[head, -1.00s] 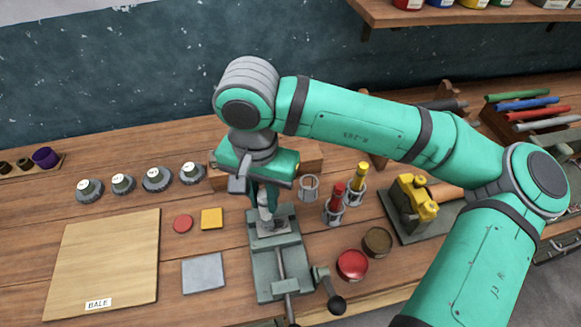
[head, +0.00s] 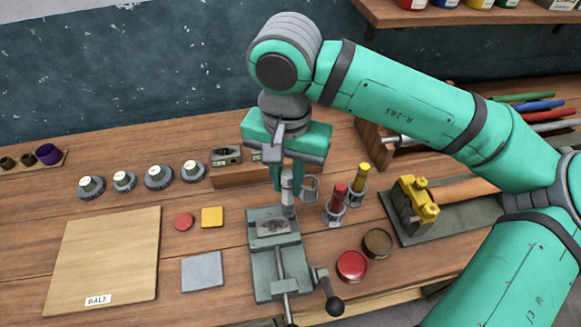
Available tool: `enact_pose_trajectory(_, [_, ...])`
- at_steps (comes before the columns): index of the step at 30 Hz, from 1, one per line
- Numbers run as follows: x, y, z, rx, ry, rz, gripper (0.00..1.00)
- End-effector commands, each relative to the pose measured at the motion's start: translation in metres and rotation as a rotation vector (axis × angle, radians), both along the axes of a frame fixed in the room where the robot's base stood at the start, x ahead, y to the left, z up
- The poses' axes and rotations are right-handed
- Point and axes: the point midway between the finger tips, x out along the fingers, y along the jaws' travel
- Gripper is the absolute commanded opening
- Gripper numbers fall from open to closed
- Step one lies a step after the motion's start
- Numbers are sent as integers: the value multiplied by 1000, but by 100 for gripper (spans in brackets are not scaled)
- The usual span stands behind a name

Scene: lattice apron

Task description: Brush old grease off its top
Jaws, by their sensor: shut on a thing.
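My gripper (head: 288,178) points down, shut on a grey brush-like tool (head: 288,197). The tool hangs upright above the back edge of the grey vise (head: 262,262); whether its lower end touches anything is unclear. A flat grey metal part with a darker patch on its top (head: 273,227) sits in the vise jaws, now uncovered, in front of the tool. An empty ring holder (head: 310,189) stands just right of the tool.
Holders with red (head: 338,195) and yellow (head: 362,174) tools stand right of the vise. A red tin (head: 352,265), a brown tin (head: 376,242) and a yellow device (head: 416,200) lie further right. A wooden board (head: 103,255) and grey plate (head: 202,272) lie left.

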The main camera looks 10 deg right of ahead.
Motion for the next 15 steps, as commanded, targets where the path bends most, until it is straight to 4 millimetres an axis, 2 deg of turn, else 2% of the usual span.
enact_pose_trajectory(9, [1, 5, 28, 0, -1, 11, 0])
enact_pose_trajectory(15, [0, 6, 32, 1, 0, 13, 0])
